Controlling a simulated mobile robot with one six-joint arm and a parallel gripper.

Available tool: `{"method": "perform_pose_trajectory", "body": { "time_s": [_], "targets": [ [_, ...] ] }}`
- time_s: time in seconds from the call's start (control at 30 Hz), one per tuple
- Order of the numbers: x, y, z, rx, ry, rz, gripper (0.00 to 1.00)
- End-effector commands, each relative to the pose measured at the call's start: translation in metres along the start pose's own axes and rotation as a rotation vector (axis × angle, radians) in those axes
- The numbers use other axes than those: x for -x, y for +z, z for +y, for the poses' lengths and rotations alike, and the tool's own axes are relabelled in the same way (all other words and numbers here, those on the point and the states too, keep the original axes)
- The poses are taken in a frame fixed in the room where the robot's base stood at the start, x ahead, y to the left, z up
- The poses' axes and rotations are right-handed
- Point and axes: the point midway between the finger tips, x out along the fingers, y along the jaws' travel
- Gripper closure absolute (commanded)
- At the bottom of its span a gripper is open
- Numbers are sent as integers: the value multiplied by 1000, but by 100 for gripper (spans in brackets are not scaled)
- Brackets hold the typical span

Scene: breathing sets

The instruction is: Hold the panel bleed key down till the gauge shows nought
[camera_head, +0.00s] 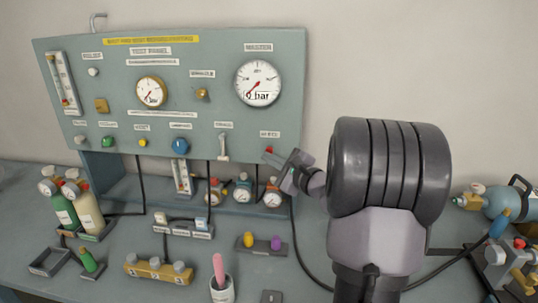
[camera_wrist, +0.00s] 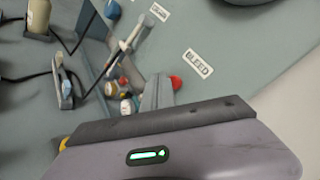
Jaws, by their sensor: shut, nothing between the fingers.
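The panel (camera_head: 215,125) is a grey-green upright board. The red bleed key (camera_head: 268,150) sits at its lower right; it also shows in the wrist view (camera_wrist: 176,83) next to the BLEED label (camera_wrist: 198,64). My gripper (camera_head: 287,166) is shut and empty, its tips right at the key; they also show in the wrist view (camera_wrist: 159,88) beside and partly over the key. Whether they touch or press it, I cannot tell. The large gauge (camera_head: 258,83) at the upper right has its red needle pointing lower left, with a small "bar" readout whose digit looks like 0.
A smaller gauge (camera_head: 151,91) and several knobs are on the panel. A white lever (camera_head: 223,147) stands left of the key. Cylinders (camera_head: 66,210), a yellow block (camera_head: 158,269) and a cup (camera_head: 222,290) stand on the bench. A blue cylinder (camera_head: 497,198) lies at right.

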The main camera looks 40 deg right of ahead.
Motion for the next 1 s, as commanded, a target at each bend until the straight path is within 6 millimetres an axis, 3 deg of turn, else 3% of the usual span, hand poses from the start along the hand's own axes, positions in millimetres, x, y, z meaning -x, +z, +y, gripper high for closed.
{"method": "perform_pose_trajectory", "body": {
  "time_s": [0.27,0.7,1.0],
  "targets": [
    [1,1,1,0,0,0,100],
    [30,22,23,0,0,0,100],
    [35,26,26,0,0,0,100]
  ]
}}
